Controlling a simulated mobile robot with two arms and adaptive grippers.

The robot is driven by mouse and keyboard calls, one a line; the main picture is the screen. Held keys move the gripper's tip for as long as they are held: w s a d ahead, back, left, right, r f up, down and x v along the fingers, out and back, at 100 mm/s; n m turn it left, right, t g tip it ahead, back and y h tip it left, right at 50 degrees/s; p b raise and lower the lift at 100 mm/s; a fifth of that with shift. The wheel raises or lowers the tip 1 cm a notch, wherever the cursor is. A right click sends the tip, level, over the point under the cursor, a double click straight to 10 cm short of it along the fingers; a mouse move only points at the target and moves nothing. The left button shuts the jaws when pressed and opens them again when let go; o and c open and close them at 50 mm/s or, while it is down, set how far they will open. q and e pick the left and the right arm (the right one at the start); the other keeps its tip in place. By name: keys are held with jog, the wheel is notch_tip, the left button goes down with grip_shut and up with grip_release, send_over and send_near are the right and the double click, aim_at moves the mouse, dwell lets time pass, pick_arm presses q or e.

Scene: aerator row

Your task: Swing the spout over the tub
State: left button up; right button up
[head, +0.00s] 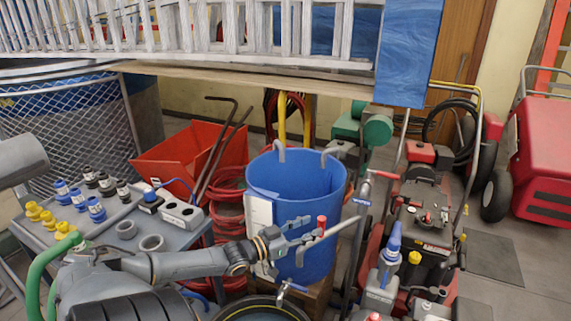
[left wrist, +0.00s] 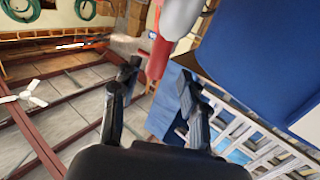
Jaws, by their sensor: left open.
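The large blue tub (head: 262,178) stands in the middle of the head view. It fills the upper right of the left wrist view (left wrist: 270,50). A grey spout-like bar (head: 345,229) slants up to the right in front of it, with a red knob (head: 321,222) near its middle. In the left wrist view the red knob (left wrist: 156,58) is just past my fingertips, beside a pale grey rounded part. My left gripper (head: 310,232) is open, its fingers close to the bar and knob; contact cannot be told. My right gripper is not in view.
A grey bench (head: 186,240) with yellow, blue and black fittings stands at the left. A dark round rim (head: 262,306) with a small tap lies at the bottom. Red machines (head: 425,190) crowd the right. A white railing (head: 180,28) crosses the top.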

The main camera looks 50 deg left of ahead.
pick_arm(q)
jog(key=s+a, duration=0.1)
jog(key=s, duration=0.6)
jog(key=shift+s, duration=0.3)
jog(key=shift+f, duration=0.1)
